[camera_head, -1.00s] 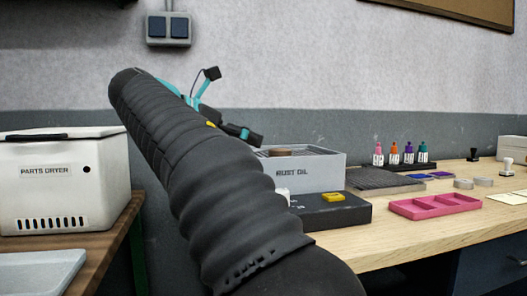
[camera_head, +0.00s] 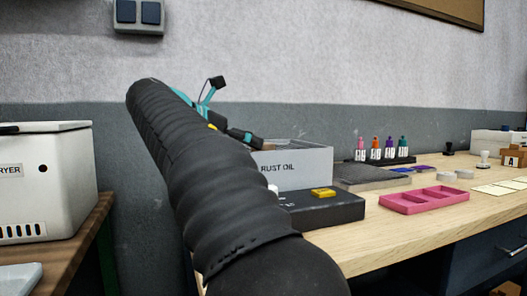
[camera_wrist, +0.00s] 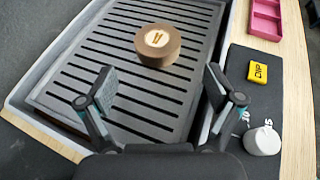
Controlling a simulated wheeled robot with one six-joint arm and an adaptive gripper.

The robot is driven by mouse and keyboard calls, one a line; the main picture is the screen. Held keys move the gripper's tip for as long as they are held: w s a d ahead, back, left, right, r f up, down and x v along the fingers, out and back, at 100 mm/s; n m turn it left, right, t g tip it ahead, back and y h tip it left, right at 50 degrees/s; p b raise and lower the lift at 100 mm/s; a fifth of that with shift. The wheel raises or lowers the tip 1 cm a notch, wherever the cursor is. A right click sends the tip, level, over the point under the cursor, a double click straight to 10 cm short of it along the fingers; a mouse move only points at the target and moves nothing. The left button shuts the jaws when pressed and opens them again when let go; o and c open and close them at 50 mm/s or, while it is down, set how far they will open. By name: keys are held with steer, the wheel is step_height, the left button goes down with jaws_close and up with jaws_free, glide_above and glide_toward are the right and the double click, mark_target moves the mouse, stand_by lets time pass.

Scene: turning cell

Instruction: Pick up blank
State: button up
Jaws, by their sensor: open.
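A brown cylinder with a pale, marked top face (camera_wrist: 158,45), which looks like the blank, stands on the slatted rack of the grey RUST OIL tray (camera_head: 291,165). The tray's rim also shows in the wrist view (camera_wrist: 47,75). My gripper (camera_wrist: 158,88) is open and empty, its fingers spread wide above the tray. In the wrist view the cylinder is beyond the fingertips, between their lines and apart from both.
Right of the tray, a dark numbered base (camera_head: 328,212) holds a yellow block (camera_wrist: 258,72) and a whitish cylinder (camera_wrist: 262,141). A pink divided tray (camera_head: 424,200) and several coloured bottles (camera_head: 376,150) stand farther right. A white parts dryer (camera_head: 42,180) stands at left.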

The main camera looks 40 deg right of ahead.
mark_target(263, 148)
steer(key=x, duration=0.3)
steer(key=b+x, duration=0.1)
steer(key=x, duration=0.1)
steer(key=shift+w+d+r, duration=0.1)
steer(key=shift+w+r, duration=0.05)
steer(key=shift+r, duration=0.15)
steer(key=c, duration=1.5)
